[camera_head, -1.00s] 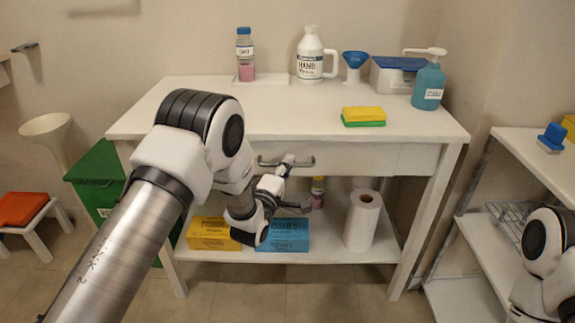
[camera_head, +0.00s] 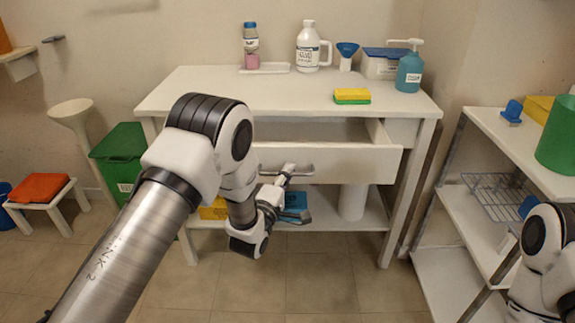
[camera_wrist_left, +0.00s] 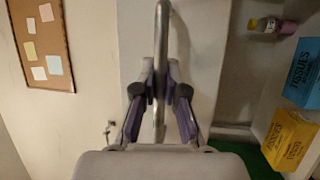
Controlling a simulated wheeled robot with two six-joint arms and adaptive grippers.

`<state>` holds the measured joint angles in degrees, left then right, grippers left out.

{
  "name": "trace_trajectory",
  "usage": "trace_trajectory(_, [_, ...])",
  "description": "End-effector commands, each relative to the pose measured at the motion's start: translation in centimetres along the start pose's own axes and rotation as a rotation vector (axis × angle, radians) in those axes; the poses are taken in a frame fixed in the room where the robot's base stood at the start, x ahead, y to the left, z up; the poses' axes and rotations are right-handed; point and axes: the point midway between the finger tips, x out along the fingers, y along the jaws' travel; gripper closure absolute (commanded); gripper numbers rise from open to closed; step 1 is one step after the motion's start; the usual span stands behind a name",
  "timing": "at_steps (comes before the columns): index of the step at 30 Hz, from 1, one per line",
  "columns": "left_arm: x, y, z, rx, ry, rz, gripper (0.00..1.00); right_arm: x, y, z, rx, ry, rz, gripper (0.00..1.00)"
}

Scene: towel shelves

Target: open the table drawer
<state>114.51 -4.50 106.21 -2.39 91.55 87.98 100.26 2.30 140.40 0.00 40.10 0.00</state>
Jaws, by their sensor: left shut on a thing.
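The white table (camera_head: 215,95) stands ahead of me. Its drawer (camera_head: 355,163) is pulled partly out, and a dark gap shows between the drawer front and the tabletop. My left gripper (camera_head: 292,186) is at the drawer's metal handle (camera_head: 305,172), below the front's upper edge. In the left wrist view, the two fingers of my left gripper (camera_wrist_left: 160,88) are closed on either side of the handle bar (camera_wrist_left: 161,45). The drawer's inside is mostly hidden by its front and my arm. My right gripper is out of view; only part of that arm shows at the lower right.
A yellow and green sponge (camera_head: 351,96), a blue soap bottle (camera_head: 409,73) and a white jug (camera_head: 309,50) are on the tabletop. Tissue boxes (camera_wrist_left: 290,138) lie on the lower shelf. A white shelf unit (camera_head: 480,125) stands at right. The floor in front is clear.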

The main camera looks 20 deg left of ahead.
Motion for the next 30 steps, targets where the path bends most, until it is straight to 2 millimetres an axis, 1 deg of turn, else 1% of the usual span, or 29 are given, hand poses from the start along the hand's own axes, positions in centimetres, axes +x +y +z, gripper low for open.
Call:
trace_trajectory(1, [-0.6, 0.4, 0.3, 0.0, -0.001, -0.001, 1.0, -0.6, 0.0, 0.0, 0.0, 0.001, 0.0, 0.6])
trace_trajectory(3, [-1.5, 0.6, 0.6, 0.0, -0.002, -0.001, 1.0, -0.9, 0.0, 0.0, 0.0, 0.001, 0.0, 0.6])
trace_trajectory(6, [-2.6, 0.8, 1.1, 0.0, -0.001, 0.0, 1.0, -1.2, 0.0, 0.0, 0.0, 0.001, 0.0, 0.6])
trace_trajectory(10, [-3.6, 0.9, 1.5, -0.001, -0.001, 0.0, 1.0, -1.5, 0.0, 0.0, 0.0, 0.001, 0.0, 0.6])
trace_trajectory(15, [-4.2, 1.0, 1.7, 0.0, 0.0, 0.002, 1.0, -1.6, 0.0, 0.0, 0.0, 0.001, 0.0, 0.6])
trace_trajectory(24, [-4.2, 0.9, 1.7, 0.0, 0.001, 0.002, 1.0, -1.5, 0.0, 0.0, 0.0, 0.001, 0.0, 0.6])
trace_trajectory(25, [-4.2, 0.9, 1.7, 0.0, 0.001, 0.002, 0.86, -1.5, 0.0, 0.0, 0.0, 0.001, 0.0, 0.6])
trace_trajectory(26, [-4.2, 0.9, 1.7, 0.0, 0.001, 0.002, 0.77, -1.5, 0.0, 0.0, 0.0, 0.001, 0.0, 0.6])
trace_trajectory(30, [-4.2, 0.9, 1.7, 0.0, 0.001, 0.002, 0.77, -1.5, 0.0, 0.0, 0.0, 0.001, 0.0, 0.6])
